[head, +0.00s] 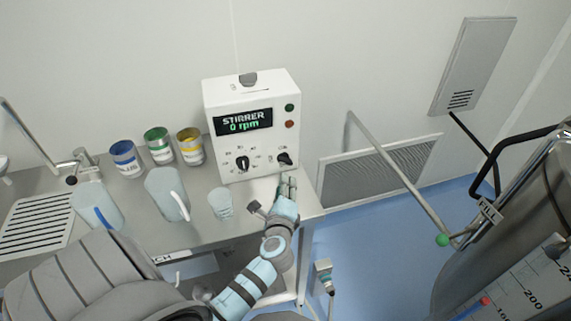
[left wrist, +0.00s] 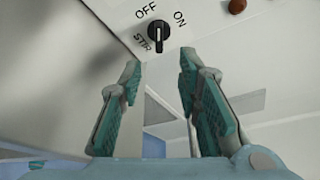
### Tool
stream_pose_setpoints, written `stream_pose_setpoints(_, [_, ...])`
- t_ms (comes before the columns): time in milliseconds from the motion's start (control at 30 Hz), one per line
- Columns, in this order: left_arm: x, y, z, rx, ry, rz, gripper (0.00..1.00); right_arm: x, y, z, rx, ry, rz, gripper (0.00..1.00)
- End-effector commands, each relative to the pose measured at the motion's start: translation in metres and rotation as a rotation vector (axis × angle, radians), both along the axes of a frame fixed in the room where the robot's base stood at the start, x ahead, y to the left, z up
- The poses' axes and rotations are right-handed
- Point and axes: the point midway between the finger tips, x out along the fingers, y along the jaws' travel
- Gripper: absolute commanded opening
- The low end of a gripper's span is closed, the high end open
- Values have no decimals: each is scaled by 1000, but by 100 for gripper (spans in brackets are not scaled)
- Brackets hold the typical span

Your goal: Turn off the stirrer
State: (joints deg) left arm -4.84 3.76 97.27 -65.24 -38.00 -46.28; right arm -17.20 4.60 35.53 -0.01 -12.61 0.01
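The white stirrer control box (head: 216,105) stands on the bench against the wall. Its display (head: 244,121) reads "STIRRER 0 rpm". A black switch knob (head: 285,158) sits low on the right of its face. In the left wrist view this knob (left wrist: 158,37) has OFF and ON labels above it; its exact setting is hard to read. My left gripper (head: 288,184) is just below the knob in the head view. In the left wrist view its two fingers (left wrist: 159,78) are apart and empty, with the knob beyond the gap. My right gripper is not in view.
Another black dial (head: 243,163) is left of the switch knob. A small beaker (head: 221,204), a jug (head: 166,194) and several coloured-label cans (head: 159,147) stand on the bench to the left. A metal vessel (head: 468,262) stands at the right.

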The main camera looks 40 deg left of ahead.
Motion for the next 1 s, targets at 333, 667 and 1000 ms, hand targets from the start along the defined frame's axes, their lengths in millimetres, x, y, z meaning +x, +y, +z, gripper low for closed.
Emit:
stream_pose_setpoints(333, [75, 55, -19, -2, -2, 3, 31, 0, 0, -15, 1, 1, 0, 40])
stream_pose_setpoints(667, [94, 68, -23, -5, -1, 2, 31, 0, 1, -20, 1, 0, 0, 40])
stream_pose_setpoints(1000, [94, 68, -22, -6, -2, 2, 0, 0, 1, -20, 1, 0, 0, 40])
